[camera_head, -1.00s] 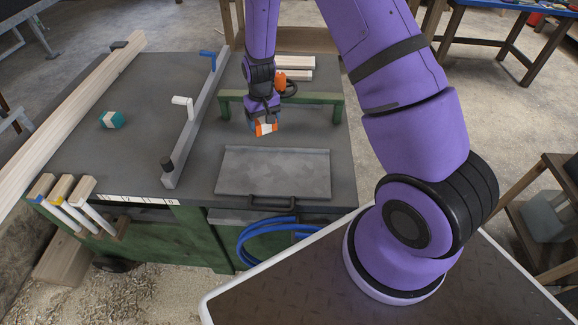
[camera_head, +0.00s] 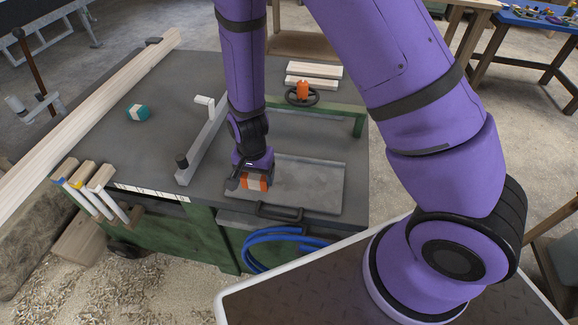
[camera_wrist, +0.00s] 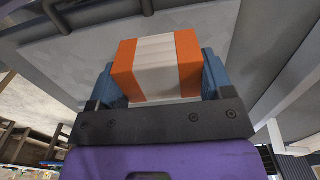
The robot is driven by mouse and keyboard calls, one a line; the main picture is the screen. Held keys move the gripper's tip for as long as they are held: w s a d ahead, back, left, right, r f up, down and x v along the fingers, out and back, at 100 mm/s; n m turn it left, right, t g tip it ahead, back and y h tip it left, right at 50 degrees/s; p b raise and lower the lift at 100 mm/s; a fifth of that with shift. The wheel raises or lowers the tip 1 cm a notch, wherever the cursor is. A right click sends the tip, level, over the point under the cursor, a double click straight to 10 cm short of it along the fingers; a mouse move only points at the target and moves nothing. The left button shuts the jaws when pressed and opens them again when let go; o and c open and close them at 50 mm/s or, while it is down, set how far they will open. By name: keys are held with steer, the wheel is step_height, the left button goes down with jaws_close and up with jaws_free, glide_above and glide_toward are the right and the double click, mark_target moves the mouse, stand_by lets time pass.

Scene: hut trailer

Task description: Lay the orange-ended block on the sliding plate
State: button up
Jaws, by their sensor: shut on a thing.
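The orange-ended block (camera_head: 255,182), pale in the middle with orange at both ends, is in my gripper (camera_head: 252,178). In the wrist view the block (camera_wrist: 157,67) sits between the two blue finger pads, and my gripper (camera_wrist: 160,85) is shut on it. The sliding plate (camera_head: 310,188) is a grey metal sheet with a dark handle at its front edge. My gripper is over the left part of the plate, low down. I cannot tell whether the block touches the plate.
A grey fence bar (camera_head: 207,140) with a white handle stands left of my gripper. A green frame (camera_head: 345,115) with an orange-topped handwheel (camera_head: 302,95) is behind the plate. A teal-and-white block (camera_head: 138,113) lies further left. The plate's right part is clear.

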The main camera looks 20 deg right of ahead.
glide_above(290, 169)
steer(key=shift+a+f, duration=0.25)
steer(key=shift+f, duration=0.35)
steer(key=shift+w+d+f, duration=0.1)
steer(key=shift+d+f, duration=0.05)
steer(key=shift+f, duration=0.75)
steer(key=shift+d+f, duration=0.15)
steer(key=shift+f, duration=0.7)
steer(key=shift+f, duration=0.2)
steer(key=o, duration=0.9)
steer(key=shift+r, duration=0.1)
